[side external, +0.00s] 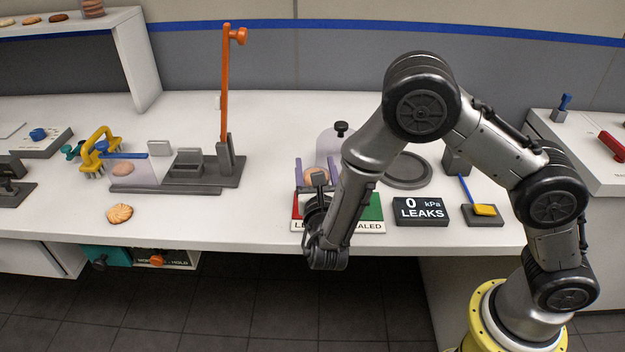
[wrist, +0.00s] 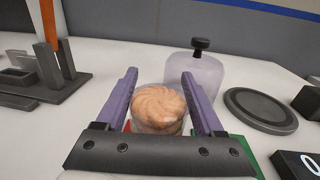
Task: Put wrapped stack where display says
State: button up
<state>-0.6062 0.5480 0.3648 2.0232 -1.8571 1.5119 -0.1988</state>
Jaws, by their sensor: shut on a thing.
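My gripper (side external: 316,176) has its purple fingers closed around the wrapped stack (wrist: 160,110), a round swirled biscuit in clear wrap. The stack shows partly between the fingers in the side external view (side external: 317,175). It is over or on the two-coloured mat, red part (side external: 297,207) on the left and green part (side external: 373,207) on the right. I cannot tell whether it touches the mat. The mat's front labels are partly hidden by my arm; "...ALED" shows under the green. The black display (side external: 420,211) reads "0 kPs LEAKS".
A clear dome with a black knob (wrist: 200,45) stands behind the stack. A round dark plate (side external: 408,171) lies right of it. A yellow-and-blue tool (side external: 484,210) is right of the display. An orange lever (side external: 226,90) stands on a grey fixture. A loose biscuit (side external: 120,214) lies front left.

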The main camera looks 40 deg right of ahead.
jog(key=shift+w+f, duration=0.45)
jog(key=shift+f, duration=1.55)
jog(key=shift+f, duration=0.3)
